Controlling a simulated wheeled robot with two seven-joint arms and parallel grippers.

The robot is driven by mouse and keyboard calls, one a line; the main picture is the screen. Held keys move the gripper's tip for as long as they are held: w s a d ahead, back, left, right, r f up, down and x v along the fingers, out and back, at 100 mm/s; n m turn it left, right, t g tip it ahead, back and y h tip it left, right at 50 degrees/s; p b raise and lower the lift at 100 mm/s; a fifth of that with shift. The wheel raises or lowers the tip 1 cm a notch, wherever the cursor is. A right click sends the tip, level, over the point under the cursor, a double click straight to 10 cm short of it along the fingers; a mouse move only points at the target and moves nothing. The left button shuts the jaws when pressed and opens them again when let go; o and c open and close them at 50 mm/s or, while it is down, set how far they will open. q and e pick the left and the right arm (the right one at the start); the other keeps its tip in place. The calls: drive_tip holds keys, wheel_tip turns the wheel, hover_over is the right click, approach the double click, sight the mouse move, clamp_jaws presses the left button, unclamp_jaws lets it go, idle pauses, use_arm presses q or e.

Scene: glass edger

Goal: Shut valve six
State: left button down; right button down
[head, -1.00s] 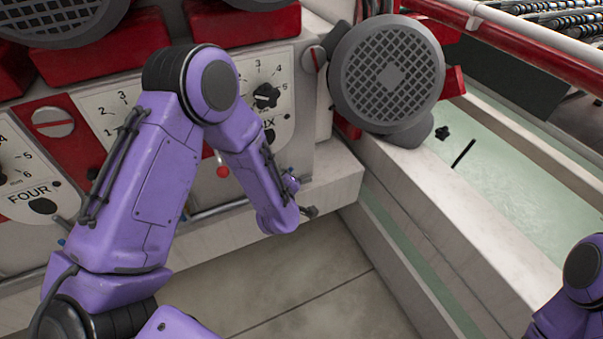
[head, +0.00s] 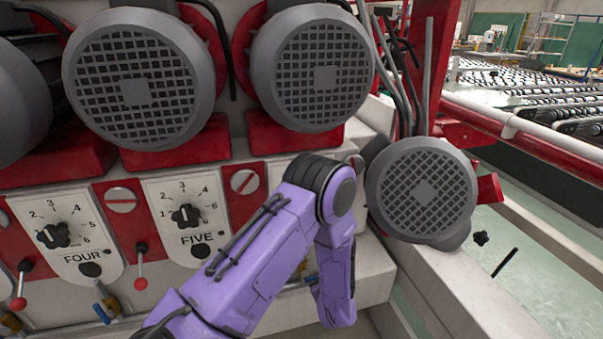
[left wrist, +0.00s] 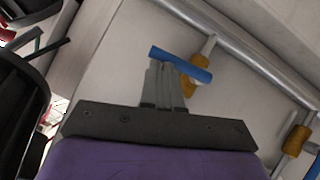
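In the left wrist view a blue valve handle (left wrist: 190,66) crosses a brass-coloured valve body (left wrist: 190,86) on a thin pipe. My left gripper (left wrist: 164,68) has its fingers close together, with their tips at the left part of this handle. They look shut, touching or very near the handle; I cannot see the handle held between them. No label shows there, so the valve's number cannot be read. In the head view my left forearm hides the panel right of FIVE, and my left gripper is out of sight. My right gripper is not in view.
Panels FOUR (head: 65,240) and FIVE (head: 188,218) have black knobs. Red-ball levers (head: 140,282) and blue-handled valves (head: 102,313) stand below. Round grey motors (head: 312,72) line the top. Another brass valve (left wrist: 297,140) is at right in the wrist view.

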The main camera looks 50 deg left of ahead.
use_arm(q)
drive_tip(key=shift+w+f, duration=0.15)
drive_tip(key=shift+w, duration=0.1)
idle(0.5)
drive_tip(key=s+d+r+p, duration=0.1)
drive_tip(key=s+d+r, duration=0.2)
drive_tip(key=d+r, duration=0.5)
drive_tip(key=shift+s+d+r, duration=0.2)
drive_tip(key=shift+s+r, duration=0.15)
drive_tip(key=shift+r, duration=0.4)
